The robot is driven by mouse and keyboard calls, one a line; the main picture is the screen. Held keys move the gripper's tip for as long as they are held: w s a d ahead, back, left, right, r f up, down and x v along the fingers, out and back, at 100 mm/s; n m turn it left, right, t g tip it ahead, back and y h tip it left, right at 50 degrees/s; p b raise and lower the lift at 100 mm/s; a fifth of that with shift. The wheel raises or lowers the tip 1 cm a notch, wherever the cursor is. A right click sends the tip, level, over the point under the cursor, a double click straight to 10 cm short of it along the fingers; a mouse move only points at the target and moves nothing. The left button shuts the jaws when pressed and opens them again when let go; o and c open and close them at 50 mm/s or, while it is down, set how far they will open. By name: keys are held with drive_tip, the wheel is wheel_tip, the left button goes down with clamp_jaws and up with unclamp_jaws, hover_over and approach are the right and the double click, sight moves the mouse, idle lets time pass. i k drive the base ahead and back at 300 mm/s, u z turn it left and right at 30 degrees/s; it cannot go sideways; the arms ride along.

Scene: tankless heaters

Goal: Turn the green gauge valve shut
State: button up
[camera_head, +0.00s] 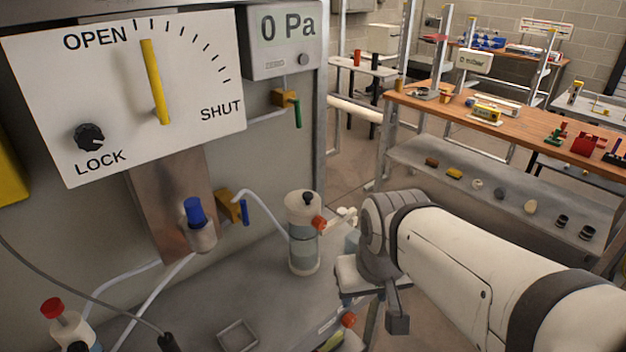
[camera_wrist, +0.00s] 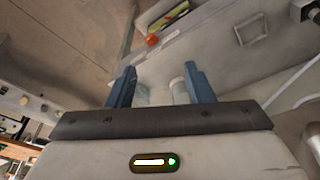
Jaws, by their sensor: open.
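The green gauge valve has a green handle (camera_head: 297,112) that hangs straight down from a brass body on the wall panel, below the gauge display (camera_head: 284,38) reading "0 Pa". It is not visible in the wrist view. My gripper (camera_wrist: 160,80) is open, with its two blue-grey fingers spread and nothing clearly held between them. In the head view my wrist is to the right of and below the valve, well apart from it, and the fingers are mostly hidden there.
A clear bottle (camera_head: 303,235) with a dark cap and orange side knob stands on the grey bench, left of my wrist. A small square tray (camera_head: 238,336) lies in front. Shelves stand behind right.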

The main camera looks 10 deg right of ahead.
sight(296, 103)
drive_tip(key=u, duration=0.05)
drive_tip(key=k, duration=1.1)
drive_tip(key=z, duration=0.55)
drive_tip(key=i, duration=1.4)
drive_tip(key=u, duration=0.4)
